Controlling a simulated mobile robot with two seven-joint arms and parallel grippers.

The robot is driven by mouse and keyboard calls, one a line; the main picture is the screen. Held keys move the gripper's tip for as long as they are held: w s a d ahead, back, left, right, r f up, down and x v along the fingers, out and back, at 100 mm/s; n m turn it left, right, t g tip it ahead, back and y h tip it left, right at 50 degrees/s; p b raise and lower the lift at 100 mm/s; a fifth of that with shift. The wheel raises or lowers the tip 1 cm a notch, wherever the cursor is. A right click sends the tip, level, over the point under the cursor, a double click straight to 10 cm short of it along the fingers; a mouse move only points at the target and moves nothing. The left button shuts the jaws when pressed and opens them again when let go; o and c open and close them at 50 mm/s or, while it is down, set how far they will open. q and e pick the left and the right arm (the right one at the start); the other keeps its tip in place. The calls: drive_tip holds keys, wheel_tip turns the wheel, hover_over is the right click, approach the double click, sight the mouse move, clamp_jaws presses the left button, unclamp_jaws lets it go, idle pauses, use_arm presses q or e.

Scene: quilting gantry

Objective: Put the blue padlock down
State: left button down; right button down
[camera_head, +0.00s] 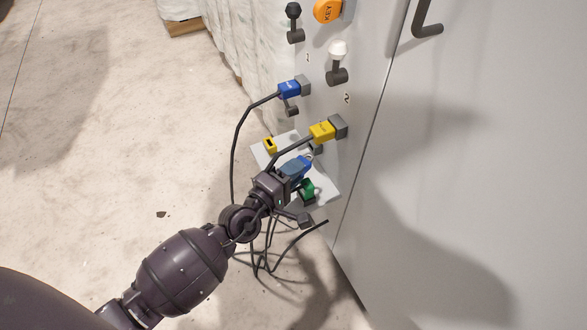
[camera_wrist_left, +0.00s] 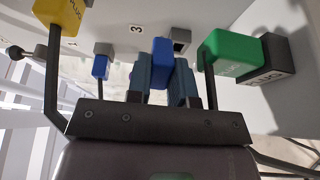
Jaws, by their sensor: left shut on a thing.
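My left gripper (camera_head: 299,167) is shut on the blue padlock (camera_wrist_left: 161,62). In the left wrist view the blue body shows between the two blue-grey fingers. In the head view the gripper mostly hides the padlock. The gripper is over a small white shelf (camera_head: 327,194) on the front of the cabinet; I cannot tell whether the padlock touches it. My right gripper is not in view.
Close by are a yellow plug (camera_head: 322,131), a blue plug (camera_head: 289,89) and a green plug (camera_head: 307,188), with black cables hanging near my wrist. A small yellow item (camera_head: 269,145) is on the shelf's left part. The grey cabinet (camera_head: 470,150) closes off the right side.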

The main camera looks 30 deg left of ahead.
use_arm(q)
drive_tip(key=shift+f, duration=0.5)
drive_tip(key=c, duration=1.3)
unclamp_jaws()
